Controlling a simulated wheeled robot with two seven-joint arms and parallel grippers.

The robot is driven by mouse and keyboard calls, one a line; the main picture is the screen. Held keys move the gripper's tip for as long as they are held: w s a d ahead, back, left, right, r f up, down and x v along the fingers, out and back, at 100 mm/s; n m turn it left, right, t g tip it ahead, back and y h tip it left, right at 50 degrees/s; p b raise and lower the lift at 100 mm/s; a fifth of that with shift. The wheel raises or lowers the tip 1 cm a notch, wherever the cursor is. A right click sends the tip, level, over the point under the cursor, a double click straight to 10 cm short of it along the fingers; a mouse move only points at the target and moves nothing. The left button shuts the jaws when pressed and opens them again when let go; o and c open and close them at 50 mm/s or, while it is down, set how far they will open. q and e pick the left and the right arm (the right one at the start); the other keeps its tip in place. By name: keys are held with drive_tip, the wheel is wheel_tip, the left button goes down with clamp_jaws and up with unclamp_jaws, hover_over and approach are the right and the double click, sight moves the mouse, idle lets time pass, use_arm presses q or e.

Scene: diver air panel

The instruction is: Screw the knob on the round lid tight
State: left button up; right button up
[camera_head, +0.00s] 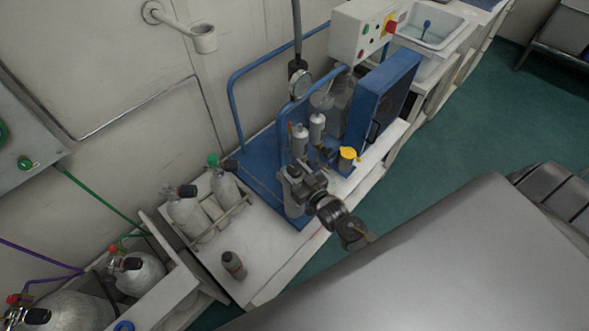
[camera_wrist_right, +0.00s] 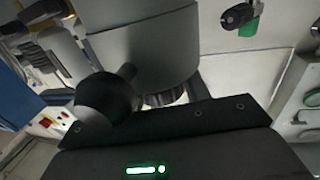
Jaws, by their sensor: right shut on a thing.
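A grey upright cylinder (camera_head: 293,197) stands at the front edge of the blue-backed panel in the head view, and its wall fills the upper middle of the right wrist view (camera_wrist_right: 150,45). A knurled ring (camera_wrist_right: 167,97) shows at its end there. A round black knob (camera_wrist_right: 105,95) on a light stem sits beside it. My right gripper (camera_head: 303,184) is at the cylinder's top, its arm coming from the lower right. It is shut on the knob; its fingertips are mostly hidden. The lid's face is covered in the head view. My left gripper is not in view.
Several small grey cylinders and a yellow-topped one (camera_head: 348,157) stand just behind. A blue box (camera_head: 380,95) and rails are further back.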

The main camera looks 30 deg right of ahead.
idle(0.3)
drive_tip(key=o, duration=1)
drive_tip(key=s, duration=0.3)
drive_tip(key=s+d+b, duration=0.1)
drive_tip(key=s, duration=0.3)
drive_tip(key=s+b, duration=0.1)
drive_tip(key=s, duration=0.2)
drive_tip(key=shift+s+d, duration=0.15)
drive_tip(key=shift+s, duration=0.25)
